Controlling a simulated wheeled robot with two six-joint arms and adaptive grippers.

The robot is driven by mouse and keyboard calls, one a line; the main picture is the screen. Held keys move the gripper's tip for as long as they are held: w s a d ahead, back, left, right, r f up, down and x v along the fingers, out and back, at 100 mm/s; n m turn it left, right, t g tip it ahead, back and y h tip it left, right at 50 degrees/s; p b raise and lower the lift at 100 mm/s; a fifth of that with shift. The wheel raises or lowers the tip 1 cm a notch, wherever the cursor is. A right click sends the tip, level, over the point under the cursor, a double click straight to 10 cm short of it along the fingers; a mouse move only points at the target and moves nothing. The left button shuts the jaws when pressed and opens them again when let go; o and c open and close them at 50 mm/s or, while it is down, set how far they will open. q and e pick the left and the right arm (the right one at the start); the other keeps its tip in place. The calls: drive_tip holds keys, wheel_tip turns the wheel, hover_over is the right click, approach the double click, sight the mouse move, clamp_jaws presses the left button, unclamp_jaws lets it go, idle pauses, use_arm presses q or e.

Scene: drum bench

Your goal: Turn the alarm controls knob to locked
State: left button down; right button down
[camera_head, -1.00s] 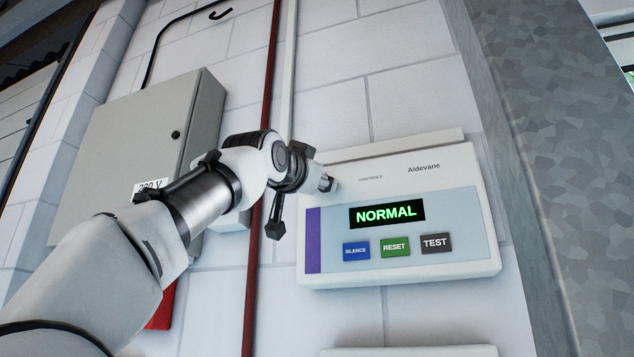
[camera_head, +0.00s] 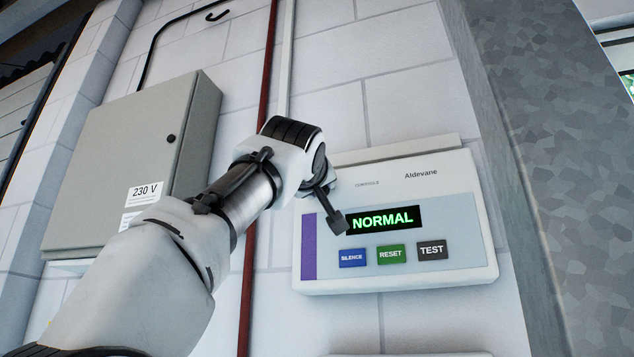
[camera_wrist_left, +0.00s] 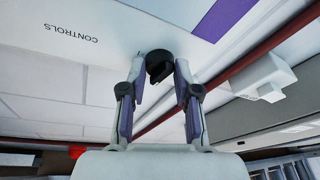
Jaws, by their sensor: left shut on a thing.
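The white Aldevane alarm panel (camera_head: 465,250) hangs on the wall, its display (camera_head: 383,218) reading NORMAL in green. In the left wrist view the panel (camera_wrist_left: 165,14) shows upside down with its CONTROLS label (camera_wrist_left: 81,33). A dark round knob (camera_wrist_left: 158,66) sits on the panel beside that label. My left gripper (camera_wrist_left: 160,75) is shut on the knob, with one finger on either side of it. In the head view my wrist hides the knob and fingertips; the knob's pointing direction cannot be read. My right gripper is not in view.
Silence (camera_head: 352,257), Reset (camera_head: 391,254) and Test (camera_head: 432,250) buttons sit below the display, close to my wrist. A grey 230 V cabinet (camera_head: 120,170) is at left. A red pipe (camera_head: 262,100) runs down the wall behind my arm. A grey column (camera_head: 545,130) stands at right.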

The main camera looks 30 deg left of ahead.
use_arm(q)
drive_tip(key=shift+r+n, duration=0.2)
drive_tip(key=shift+n, duration=0.4)
drive_tip(key=shift+y, duration=0.3)
drive_tip(key=c, duration=0.8)
unclamp_jaws()
drive_tip(key=shift+f, duration=0.1)
drive_tip(key=shift+c, duration=0.2)
drive_tip(key=shift+w, duration=0.1)
drive_tip(key=shift+f, duration=0.1)
